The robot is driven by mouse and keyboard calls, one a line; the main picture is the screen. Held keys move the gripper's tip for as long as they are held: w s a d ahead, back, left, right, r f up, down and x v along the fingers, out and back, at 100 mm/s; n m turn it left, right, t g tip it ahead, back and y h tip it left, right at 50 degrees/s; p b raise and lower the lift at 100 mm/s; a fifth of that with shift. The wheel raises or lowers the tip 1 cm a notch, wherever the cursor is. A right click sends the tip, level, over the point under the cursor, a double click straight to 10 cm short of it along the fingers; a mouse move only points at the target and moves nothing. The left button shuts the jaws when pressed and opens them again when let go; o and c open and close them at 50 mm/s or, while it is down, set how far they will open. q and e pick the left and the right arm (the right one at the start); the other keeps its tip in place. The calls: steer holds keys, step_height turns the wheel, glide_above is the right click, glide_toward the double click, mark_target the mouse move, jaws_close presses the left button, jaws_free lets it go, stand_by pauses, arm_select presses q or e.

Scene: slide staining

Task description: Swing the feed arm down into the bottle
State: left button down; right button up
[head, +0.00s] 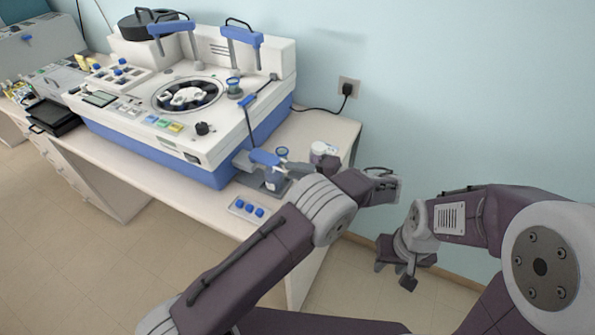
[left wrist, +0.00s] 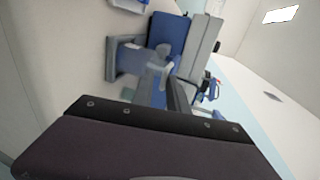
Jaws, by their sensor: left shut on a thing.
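The blue feed arm (head: 265,157) sits low over a small grey stand (head: 245,162) at the machine's front right corner. My left gripper (head: 318,166) is at the arm's right end, shut on it; its fingers are small and partly hidden by my own arm. In the left wrist view the bluish feed arm (left wrist: 150,57) lies just beyond the dark finger. A bottle (head: 272,182) seems to stand under the arm; its mouth is hidden, so I cannot tell whether the arm's tip is inside. My right gripper (head: 402,265) hangs empty beyond the table's right end, its jaw gap unclear.
The white and blue staining machine (head: 210,150) fills the table's back. A blue-rimmed cup (head: 282,154) and a white jar (head: 320,149) stand close to my left gripper. A tray with blue caps (head: 235,206) lies at the table's front edge. The wall is behind.

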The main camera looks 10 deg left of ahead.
arm_select(q)
steer(key=shift+s+f, duration=0.25)
steer(key=shift+f, duration=0.55)
steer(key=c, duration=1.5)
jaws_free()
steer(key=shift+w+a, duration=0.1)
steer(key=shift+w, duration=0.1)
steer(key=shift+r, duration=0.1)
